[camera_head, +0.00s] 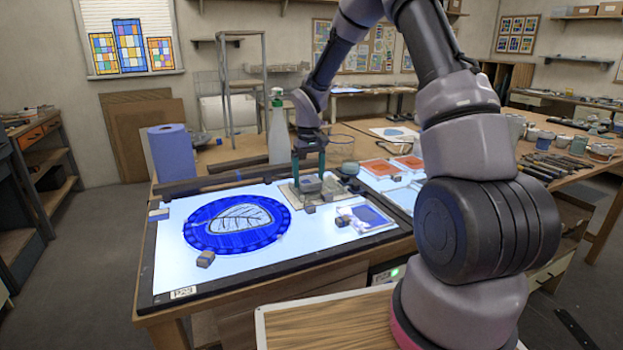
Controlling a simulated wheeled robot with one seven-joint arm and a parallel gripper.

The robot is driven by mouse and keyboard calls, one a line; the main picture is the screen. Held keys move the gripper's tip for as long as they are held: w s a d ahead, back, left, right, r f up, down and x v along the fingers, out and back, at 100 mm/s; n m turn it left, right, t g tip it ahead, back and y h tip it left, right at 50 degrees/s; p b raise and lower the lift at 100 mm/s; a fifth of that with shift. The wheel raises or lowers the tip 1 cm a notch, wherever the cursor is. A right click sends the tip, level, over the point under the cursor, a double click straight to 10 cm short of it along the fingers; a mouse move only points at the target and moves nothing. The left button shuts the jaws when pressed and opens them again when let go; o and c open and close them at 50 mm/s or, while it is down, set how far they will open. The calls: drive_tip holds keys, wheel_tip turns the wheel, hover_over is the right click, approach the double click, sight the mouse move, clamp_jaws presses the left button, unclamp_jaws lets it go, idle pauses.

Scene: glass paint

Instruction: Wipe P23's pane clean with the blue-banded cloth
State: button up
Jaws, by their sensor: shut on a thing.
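The round blue pane (237,223) with a leaf outline in its pale centre lies on the lit table (172,262). A label reading P23 (184,293) is at the table's front left corner. My gripper (309,179) is at the back right of the lit table, pointing down, shut on a small grey pad (310,184) above or on a beige board (290,196). I cannot make out a band on the held pad. Small folded pads lie at the left edge (158,214) and in front of the pane (205,259); their band colours are unclear.
A blue-and-white piece (367,217) lies right of the pane. A glass jar (341,149) stands near my gripper. The lit surface around the pane's left is mostly clear.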

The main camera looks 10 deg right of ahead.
sight(315, 177)
drive_tip(key=shift+w, duration=0.6)
drive_tip(key=shift+w+d, duration=0.2)
drive_tip(key=shift+d, duration=0.45)
drive_tip(key=shift+w+d, duration=0.15)
drive_tip(key=shift+d, duration=0.45)
drive_tip(key=shift+w+d, duration=0.1)
drive_tip(key=shift+d, duration=1.3)
drive_tip(key=shift+s+a, duration=0.15)
drive_tip(key=shift+a, duration=0.75)
drive_tip(key=shift+s+a, duration=0.2)
drive_tip(key=shift+a, duration=0.7)
drive_tip(key=shift+s+a, duration=0.15)
drive_tip(key=shift+a, duration=0.75)
drive_tip(key=shift+d, duration=2.8)
drive_tip(key=shift+s+a, duration=0.2)
drive_tip(key=shift+a, duration=0.7)
drive_tip(key=shift+s+a, duration=0.15)
drive_tip(key=shift+a, duration=0.75)
drive_tip(key=shift+s+a, duration=0.2)
drive_tip(key=shift+a, duration=0.7)
drive_tip(key=shift+r, duration=0.15)
drive_tip(key=shift+r, duration=2.4)
